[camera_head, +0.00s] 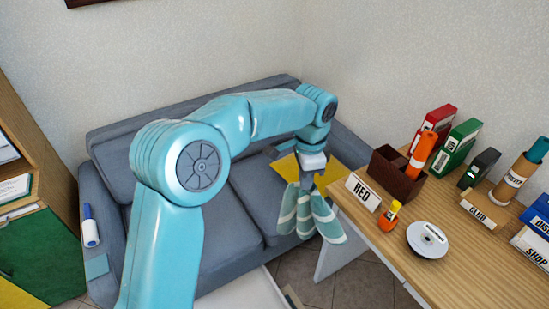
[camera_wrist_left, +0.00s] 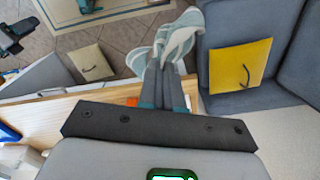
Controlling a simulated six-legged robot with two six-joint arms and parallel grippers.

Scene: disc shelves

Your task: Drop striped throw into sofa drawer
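The striped throw (camera_head: 305,214), pale and teal, hangs bunched from my left gripper (camera_head: 311,168) between the sofa (camera_head: 222,212) and the desk. In the left wrist view my left gripper (camera_wrist_left: 166,88) is shut on the throw (camera_wrist_left: 174,42), which spreads past the fingertips above the floor. A pale panel (camera_head: 242,290) shows low in front of the sofa; I cannot tell whether it is the sofa drawer, and its inside is out of view.
The wooden desk (camera_head: 470,265) at right is close to the throw. It holds a RED label (camera_head: 363,192), a dark box (camera_head: 397,176), an orange marker (camera_head: 421,155), a disc (camera_head: 427,239) and binders. Shelves (camera_head: 30,215) stand at left.

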